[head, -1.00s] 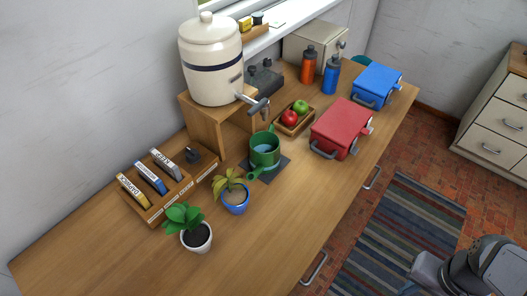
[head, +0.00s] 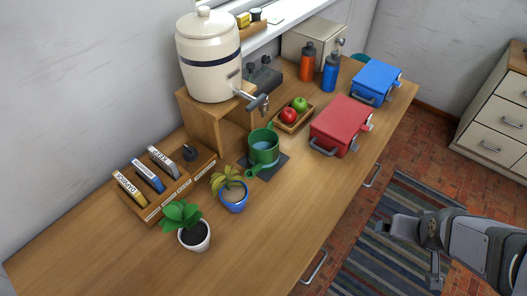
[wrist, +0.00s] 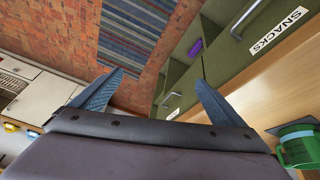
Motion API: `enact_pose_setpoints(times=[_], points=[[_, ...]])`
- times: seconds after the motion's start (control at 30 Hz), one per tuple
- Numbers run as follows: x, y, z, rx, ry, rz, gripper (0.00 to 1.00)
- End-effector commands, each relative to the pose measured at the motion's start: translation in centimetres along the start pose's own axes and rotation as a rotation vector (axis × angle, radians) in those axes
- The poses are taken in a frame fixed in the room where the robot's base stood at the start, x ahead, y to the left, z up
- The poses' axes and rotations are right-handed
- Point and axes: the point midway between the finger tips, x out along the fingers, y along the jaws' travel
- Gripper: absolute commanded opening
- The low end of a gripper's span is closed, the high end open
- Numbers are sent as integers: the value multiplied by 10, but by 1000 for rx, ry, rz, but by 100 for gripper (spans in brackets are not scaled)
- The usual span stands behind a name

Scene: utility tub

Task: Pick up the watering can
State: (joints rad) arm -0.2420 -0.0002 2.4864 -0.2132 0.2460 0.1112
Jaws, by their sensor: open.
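The green watering can (head: 263,150) stands upright on a dark square mat (head: 268,171) on the wooden counter, below the tap of a cream crock. Its spout points toward the counter's front. It holds something pale blue. In the wrist view part of the green can (wrist: 300,148) shows at the lower right edge. My gripper (head: 418,247) is at the right of the head view, out over the floor and well apart from the can. In the wrist view my gripper (wrist: 157,85) has its two fingers spread, with nothing between them.
A potted yellowing plant (head: 233,193) in a blue pot stands close to the can's spout. A green-leaved plant (head: 190,228) is nearer. A fruit tray (head: 283,127) and a red case (head: 341,125) are right of the can. The cream crock (head: 209,58) stands on a wooden stand behind it.

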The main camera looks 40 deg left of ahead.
Motion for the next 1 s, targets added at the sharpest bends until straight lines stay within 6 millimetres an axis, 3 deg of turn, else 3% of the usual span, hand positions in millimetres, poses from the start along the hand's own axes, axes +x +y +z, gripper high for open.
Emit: enact_pose_setpoints(times=[0.1,0.2,0.3,0.4,0.5,0.7,1.0], points=[[17,-63,-56,-171,213,-89,94],[14,-130,-92,-299,388,-209,94],[1,-200,-110,-405,533,-352,94],[-16,-257,-113,-479,635,-486,94],[-31,-295,-109,-527,698,-588,94],[-48,-328,-102,-565,750,-686,94],[-46,-337,-106,-568,755,-696,94]])
